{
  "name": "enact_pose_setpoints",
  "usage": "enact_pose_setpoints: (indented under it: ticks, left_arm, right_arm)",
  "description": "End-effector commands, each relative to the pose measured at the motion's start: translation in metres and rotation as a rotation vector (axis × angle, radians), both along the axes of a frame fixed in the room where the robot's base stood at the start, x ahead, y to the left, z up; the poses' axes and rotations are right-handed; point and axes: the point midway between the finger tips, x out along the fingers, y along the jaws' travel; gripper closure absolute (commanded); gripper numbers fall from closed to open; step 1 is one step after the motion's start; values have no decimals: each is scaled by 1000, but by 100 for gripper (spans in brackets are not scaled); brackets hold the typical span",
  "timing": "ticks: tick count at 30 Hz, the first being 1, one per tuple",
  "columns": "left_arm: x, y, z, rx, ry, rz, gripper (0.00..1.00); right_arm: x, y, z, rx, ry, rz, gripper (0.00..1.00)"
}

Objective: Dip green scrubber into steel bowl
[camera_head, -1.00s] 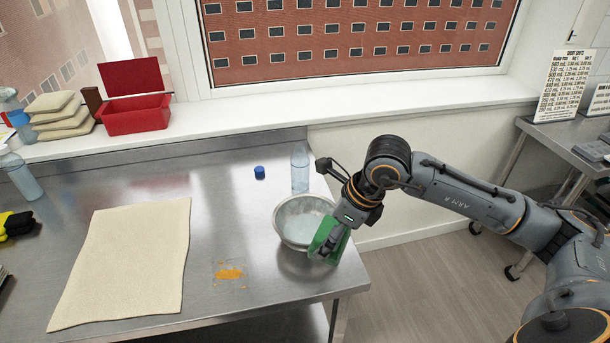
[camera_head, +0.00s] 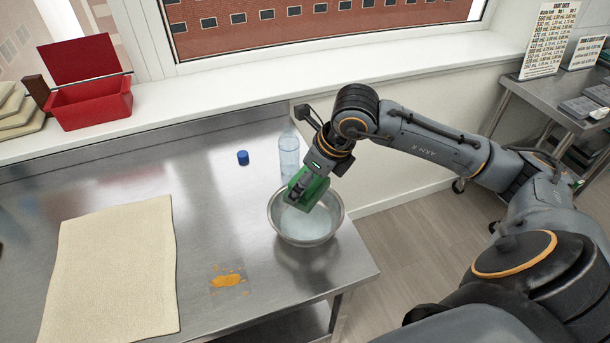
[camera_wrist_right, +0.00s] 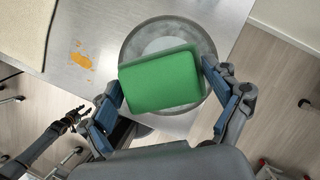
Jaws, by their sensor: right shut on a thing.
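The steel bowl (camera_head: 313,240) stands upright near the right front edge of the steel table and holds pale, cloudy liquid. My right gripper (camera_head: 304,193) is shut on the green scrubber (camera_head: 311,190) and holds it tilted over the back part of the bowl. In the right wrist view the scrubber (camera_wrist_right: 160,85) lies between the two blue-padded fingers, covering much of the bowl (camera_wrist_right: 136,46). I cannot tell whether its lower edge touches the liquid. What looks like my left gripper (camera_wrist_right: 72,118) shows small at the left of the wrist view; its jaw state is unclear.
A clear bottle (camera_head: 289,153) stands close behind the bowl, with a blue cap (camera_head: 243,157) to its left. An orange smear (camera_head: 227,280) lies left of the bowl. A beige mat (camera_head: 110,270) covers the table's left. A red open box (camera_head: 92,104) sits on the sill.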

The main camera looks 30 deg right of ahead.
Motion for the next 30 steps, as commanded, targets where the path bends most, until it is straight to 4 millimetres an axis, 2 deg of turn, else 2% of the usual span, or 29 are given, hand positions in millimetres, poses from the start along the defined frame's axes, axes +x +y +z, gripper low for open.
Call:
enact_pose_setpoints:
  ticks: [5, 14, 30]
  left_arm:
    - [-4, 0, -12, -1, 5, -2, 60]
    - [30, -3, -25, -6, -46, -2, 60]
    - [14, -1, -77, -2, -20, 0, 60]
  right_arm:
    - [0, 0, -19, 2, 2, 0, 36]
    - [0, 0, -46, 1, 3, 0, 36]
    - [0, 0, -94, 1, 0, 0, 36]
